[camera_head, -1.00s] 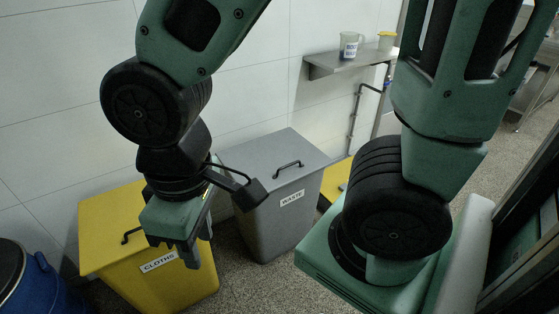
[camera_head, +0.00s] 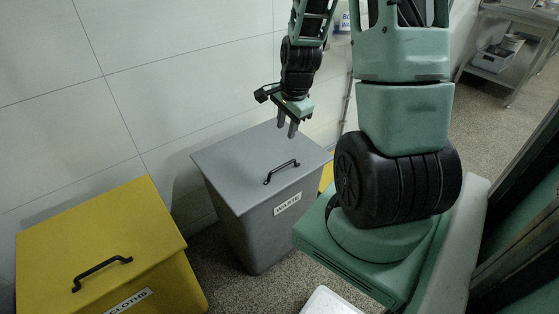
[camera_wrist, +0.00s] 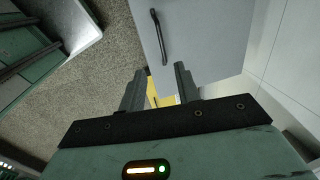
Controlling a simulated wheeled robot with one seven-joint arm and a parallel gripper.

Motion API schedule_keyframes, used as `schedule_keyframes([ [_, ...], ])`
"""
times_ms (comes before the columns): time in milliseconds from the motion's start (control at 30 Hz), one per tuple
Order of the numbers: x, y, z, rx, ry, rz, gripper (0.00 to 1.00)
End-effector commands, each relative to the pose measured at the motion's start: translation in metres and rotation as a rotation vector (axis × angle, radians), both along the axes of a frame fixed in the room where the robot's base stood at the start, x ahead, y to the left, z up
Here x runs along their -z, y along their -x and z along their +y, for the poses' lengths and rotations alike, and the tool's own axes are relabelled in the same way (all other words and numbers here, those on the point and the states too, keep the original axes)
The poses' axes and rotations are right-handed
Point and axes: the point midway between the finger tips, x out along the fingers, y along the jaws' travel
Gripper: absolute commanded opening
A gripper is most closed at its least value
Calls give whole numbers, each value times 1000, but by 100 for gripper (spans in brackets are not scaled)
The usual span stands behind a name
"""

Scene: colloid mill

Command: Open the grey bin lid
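The grey bin (camera_head: 245,210) stands against the wall with its grey lid (camera_head: 240,165) shut. The lid has a black bar handle (camera_head: 281,172), and the bin front has a WASTE label. My gripper (camera_head: 287,130) points down above the back right part of the lid, beyond the handle. Its two fingers are apart with nothing between them. In the wrist view the gripper fingers (camera_wrist: 158,88) show apart, with the lid (camera_wrist: 205,40) and its handle (camera_wrist: 159,37) beyond them. How high the fingers are above the lid is hard to tell.
A yellow CLOTHS bin (camera_head: 105,240) with a black handle stands at the left, lid shut. Another yellow thing (camera_head: 327,176) shows partly behind the grey bin. White wall panels (camera_head: 180,80) close off the back. A white object (camera_head: 330,302) lies at the bottom edge.

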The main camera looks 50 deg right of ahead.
Motion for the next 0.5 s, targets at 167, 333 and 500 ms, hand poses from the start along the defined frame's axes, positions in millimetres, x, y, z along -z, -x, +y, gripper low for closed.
schedule_keyframes([
  [167,18,-2,-1,6,-3,2,33],
  [333,51,-8,-2,4,-4,4,33],
  [500,85,-15,-3,2,-3,3,33],
])
